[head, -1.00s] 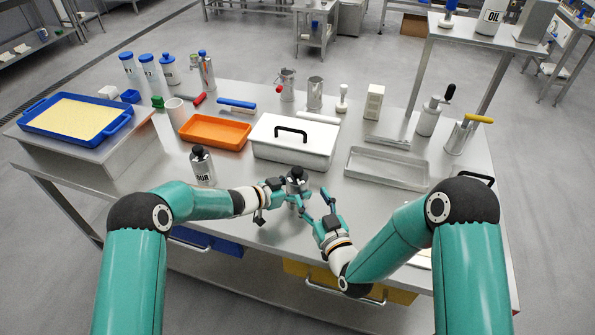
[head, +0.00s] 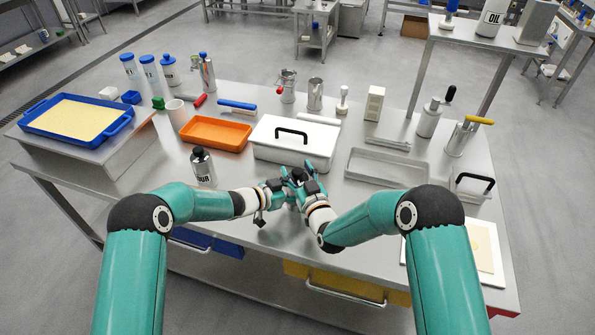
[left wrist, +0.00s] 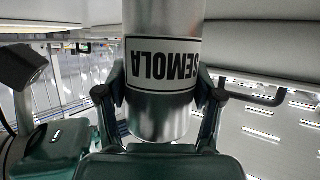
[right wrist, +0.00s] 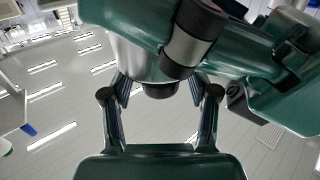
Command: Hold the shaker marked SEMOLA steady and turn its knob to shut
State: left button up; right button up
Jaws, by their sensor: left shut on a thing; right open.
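The shaker marked SEMOLA (left wrist: 162,20) is a metal cylinder with a white label. The label reads upside down in the left wrist view. My left gripper (left wrist: 161,85) is shut on it, one finger on each side. In the head view my left gripper (head: 280,188) and right gripper (head: 304,182) meet around the shaker, which is mostly hidden. Its dark knob (right wrist: 160,91) shows in the right wrist view between the spread fingers of my right gripper (right wrist: 160,98). There are gaps on both sides of the knob. Part of the left gripper covers the shaker body there.
A bottle with a dark cap (head: 202,168) stands left of the grippers. A white lidded box (head: 290,148) is close behind them, and an orange tray (head: 216,133) lies behind left. A grey tray (head: 386,170) is to the right. The table's front is clear.

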jog(key=shift+c, duration=0.2)
grip_shut()
jog(key=shift+h, duration=0.3)
jog(key=shift+a+m+t+h, duration=0.1)
jog(key=shift+m+t+h, duration=0.2)
jog(key=shift+m+h, duration=1.3)
jog(key=shift+h, duration=0.6)
jog(key=shift+o, duration=0.2)
grip_release()
